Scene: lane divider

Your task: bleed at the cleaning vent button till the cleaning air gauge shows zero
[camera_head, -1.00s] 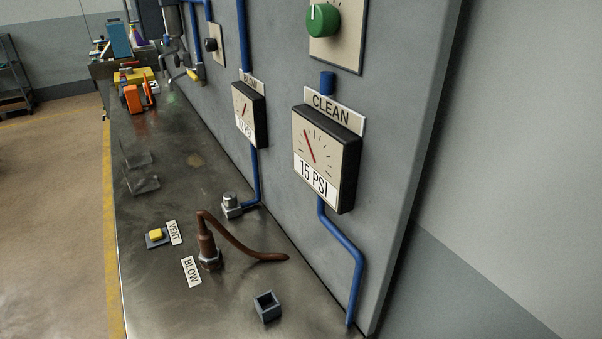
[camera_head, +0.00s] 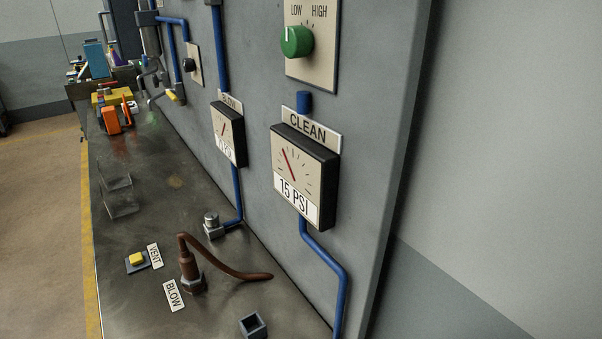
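The cleaning air gauge (camera_head: 299,178) hangs on the grey panel under a CLEAN label (camera_head: 307,129). It reads 15 PSI, with its red needle tilted to the upper left. A yellow button (camera_head: 137,259) on a dark base sits on the metal bench beside a VENT label (camera_head: 155,256); a BLOW label (camera_head: 174,295) lies near it. I cannot tell from this view whether this is the cleaning vent button; no other vent button shows. Neither of my grippers is in view.
A brown hose with its nozzle (camera_head: 190,271) stands on the bench near the yellow button. A small square holder (camera_head: 253,325) is at the front. A BLOW gauge (camera_head: 228,134) and a green LOW-HIGH knob (camera_head: 296,41) are on the panel. An orange item (camera_head: 110,120) lies far back.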

